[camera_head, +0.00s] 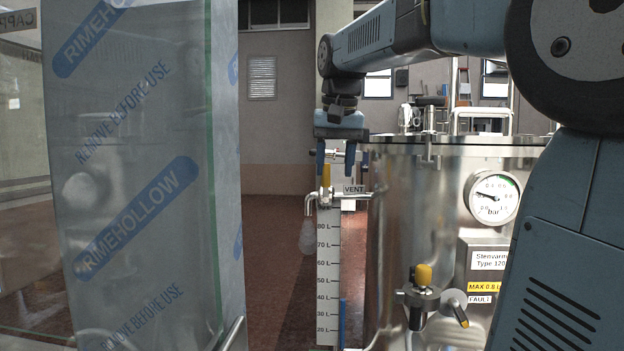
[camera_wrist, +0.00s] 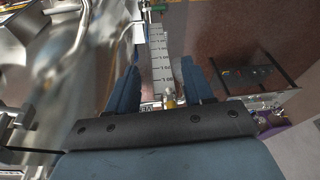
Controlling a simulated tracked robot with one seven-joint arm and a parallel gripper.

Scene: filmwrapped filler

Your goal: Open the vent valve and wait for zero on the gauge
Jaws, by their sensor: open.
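The vent valve has a yellow handle (camera_head: 326,175) standing upright on a metal pipe with a down-turned spout. A VENT tag (camera_head: 354,189) hangs beside it. A pale, cloudy shape (camera_head: 307,235) shows below the spout. My gripper (camera_head: 335,168) points down at the handle, open, its fingertips about level with the handle's top. In the wrist view the yellow handle (camera_wrist: 170,99) shows between the two spread fingers (camera_wrist: 162,85); contact cannot be told. The round gauge (camera_head: 494,197) is on the steel tank; its needle points left and slightly up, its small figures hard to read.
The steel tank (camera_head: 415,235) fills the right, with a second yellow-topped valve (camera_head: 424,275) low on its front. A film-wrapped panel (camera_head: 140,190) stands at left. A litre scale (camera_head: 328,270) stands below the vent valve. Open floor (camera_head: 270,250) lies between panel and scale.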

